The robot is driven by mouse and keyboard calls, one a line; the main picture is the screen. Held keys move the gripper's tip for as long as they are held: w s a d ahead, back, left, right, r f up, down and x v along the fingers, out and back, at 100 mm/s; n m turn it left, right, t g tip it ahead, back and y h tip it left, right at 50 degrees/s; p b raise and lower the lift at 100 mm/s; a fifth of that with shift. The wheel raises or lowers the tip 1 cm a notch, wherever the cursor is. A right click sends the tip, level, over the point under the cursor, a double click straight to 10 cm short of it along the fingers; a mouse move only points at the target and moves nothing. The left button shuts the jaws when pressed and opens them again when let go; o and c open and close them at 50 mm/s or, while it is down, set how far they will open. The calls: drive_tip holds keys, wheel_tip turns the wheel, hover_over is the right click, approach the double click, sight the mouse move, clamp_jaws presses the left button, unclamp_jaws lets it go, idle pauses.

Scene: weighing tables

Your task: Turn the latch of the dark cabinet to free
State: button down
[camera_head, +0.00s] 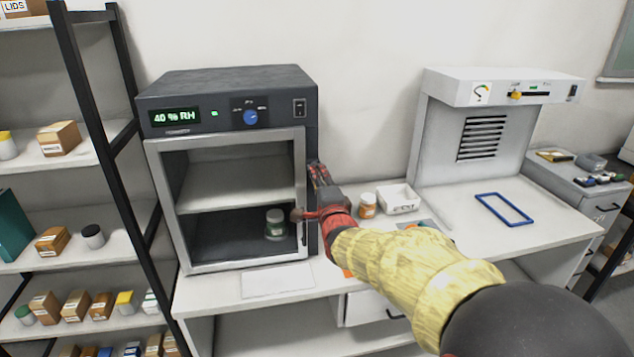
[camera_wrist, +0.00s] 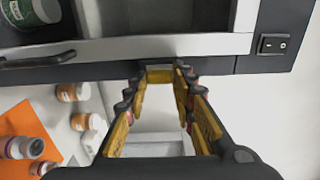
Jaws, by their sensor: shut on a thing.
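The dark cabinet (camera_head: 225,82) stands on the left table, its glass-fronted door (camera_head: 294,180) closed in a light metal frame. My gripper (camera_head: 311,195) is at the right edge of that door, about halfway up. In the wrist view my gripper's fingertips (camera_wrist: 162,72) meet the dark strip beside the door frame and are shut on the latch. The latch is almost wholly hidden between the fingers, so I cannot tell its angle. A black door handle (camera_wrist: 40,60) lies beside my fingers in the wrist view. A jar (camera_head: 275,224) stands inside the cabinet.
The cabinet has a lit display (camera_head: 174,117), a blue knob (camera_head: 250,117) and a rocker switch (camera_wrist: 273,44). A shelf rack (camera_head: 85,90) stands left. A blue frame (camera_head: 504,209) lies at right.

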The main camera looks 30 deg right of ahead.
drive_tip(key=shift+f, duration=0.1)
idle(0.3)
drive_tip(key=c, duration=1.5)
unclamp_jaws()
drive_tip(key=v, duration=1.2)
